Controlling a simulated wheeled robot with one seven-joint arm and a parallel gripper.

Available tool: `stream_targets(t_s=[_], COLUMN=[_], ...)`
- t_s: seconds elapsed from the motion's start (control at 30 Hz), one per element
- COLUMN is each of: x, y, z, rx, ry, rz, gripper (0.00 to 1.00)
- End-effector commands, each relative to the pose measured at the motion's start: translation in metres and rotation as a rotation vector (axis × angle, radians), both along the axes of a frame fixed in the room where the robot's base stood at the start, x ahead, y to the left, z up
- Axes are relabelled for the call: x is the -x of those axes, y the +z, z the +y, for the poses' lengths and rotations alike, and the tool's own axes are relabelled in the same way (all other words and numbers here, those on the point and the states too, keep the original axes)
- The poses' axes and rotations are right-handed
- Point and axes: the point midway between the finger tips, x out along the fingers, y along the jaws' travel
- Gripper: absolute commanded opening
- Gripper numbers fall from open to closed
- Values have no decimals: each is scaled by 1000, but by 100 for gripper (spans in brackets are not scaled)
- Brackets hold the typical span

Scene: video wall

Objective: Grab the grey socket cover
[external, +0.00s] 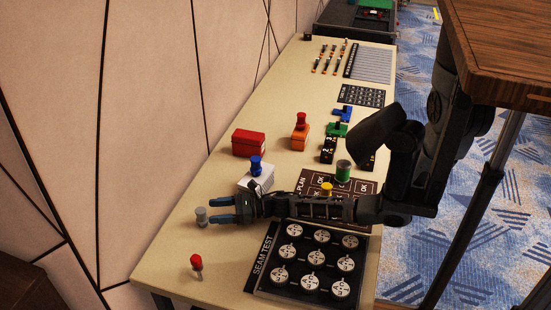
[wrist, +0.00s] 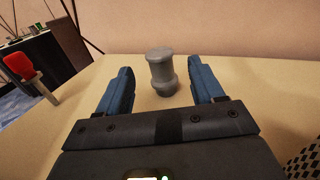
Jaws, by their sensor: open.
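The grey socket cover (external: 201,217) is a small ridged cylinder standing upright on the beige table. In the wrist view the cover (wrist: 161,72) stands centred ahead of the gap between the two blue fingers. My gripper (external: 226,210) reaches in low from the right, with its fingers spread and pointing at the cover. In the wrist view my gripper (wrist: 162,92) is open with nothing held. The cover appears at or just past the fingertips; whether they touch it I cannot tell.
A red-topped piece (external: 196,265) stands nearer the front; it also shows in the wrist view (wrist: 20,65). A white box with a blue knob (external: 255,168) and a red box (external: 248,142) stand behind. The black seam test panel (external: 263,284) lies right. Table around the cover is clear.

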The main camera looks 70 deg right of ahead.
Motion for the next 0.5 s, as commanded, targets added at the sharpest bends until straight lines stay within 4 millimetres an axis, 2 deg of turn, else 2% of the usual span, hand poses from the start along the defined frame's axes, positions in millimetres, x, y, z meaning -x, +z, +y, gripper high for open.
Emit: stream_targets(t_s=[0.23, 0.5], x=[-12, -41], y=[-4, -4], z=[6, 18], rx=[1, 3], ry=[3, 3], rz=[0, -1], gripper=[67, 67])
